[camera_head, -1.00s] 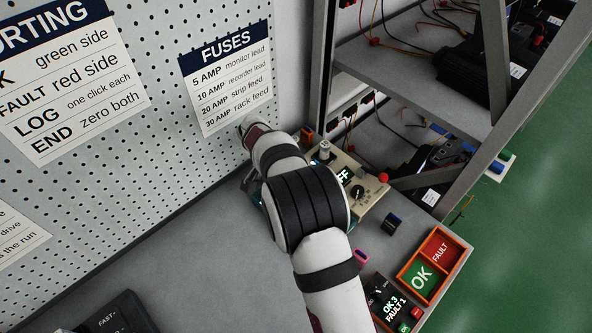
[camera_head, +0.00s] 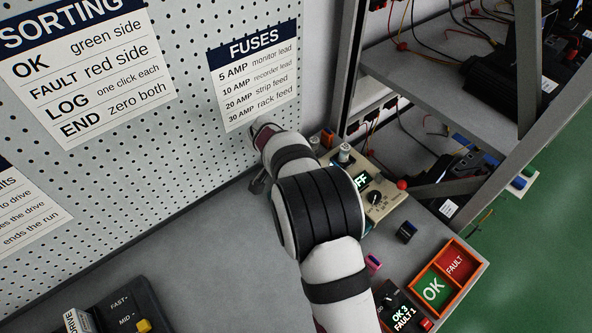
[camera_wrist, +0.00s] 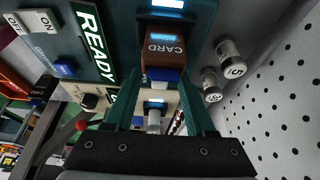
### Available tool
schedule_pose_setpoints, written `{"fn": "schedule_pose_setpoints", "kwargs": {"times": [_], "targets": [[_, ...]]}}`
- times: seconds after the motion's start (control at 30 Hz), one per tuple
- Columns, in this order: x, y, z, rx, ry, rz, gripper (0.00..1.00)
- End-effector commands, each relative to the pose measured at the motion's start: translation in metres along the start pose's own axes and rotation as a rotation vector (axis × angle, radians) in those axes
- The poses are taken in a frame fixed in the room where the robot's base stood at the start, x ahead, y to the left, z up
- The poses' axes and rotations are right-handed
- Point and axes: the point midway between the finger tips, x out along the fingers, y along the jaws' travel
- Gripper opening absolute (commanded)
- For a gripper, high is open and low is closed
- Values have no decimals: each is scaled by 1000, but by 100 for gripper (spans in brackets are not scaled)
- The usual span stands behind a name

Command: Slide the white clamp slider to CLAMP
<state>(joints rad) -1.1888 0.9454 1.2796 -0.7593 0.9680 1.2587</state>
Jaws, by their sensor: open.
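I cannot make out a white slider marked CLAMP for certain. In the wrist view, a pale cylindrical knob (camera_wrist: 153,120) shows between my fingers, farther off, on a beige unit. White ON and OFF keys (camera_wrist: 40,21) sit at the upper left of a teal panel (camera_wrist: 117,20). My gripper (camera_wrist: 160,80) is open, its teal fingers on either side of a brown CARD block (camera_wrist: 165,48) with a blue end. I cannot tell whether they touch it. In the head view my gripper is mostly hidden behind my arm.
A beige unit (camera_head: 384,205) with a dark dial and red knob stands right of my arm. The OK/FAULT tray (camera_head: 466,290) lies at the bench's right end. A DRIVE unit (camera_head: 132,300) is lower left. Two glass fuses (camera_wrist: 229,56) stand near the pegboard (camera_wrist: 285,105).

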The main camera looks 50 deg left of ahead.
Motion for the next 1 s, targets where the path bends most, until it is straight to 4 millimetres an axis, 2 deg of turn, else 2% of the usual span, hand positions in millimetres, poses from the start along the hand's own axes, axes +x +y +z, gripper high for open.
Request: {"fn": "schedule_pose_setpoints", "kwargs": {"times": [0.17, 0.4, 0.5, 0.67, 1.0], "targets": [[-43, -1, 0, 0, 2, -5, 55], [-115, -1, 0, 0, 1, -5, 55], [-135, 0, 0, 0, 1, -3, 55], [-150, 0, 0, 0, -1, -1, 55], [-150, 0, 0, 0, -1, 0, 55]]}}
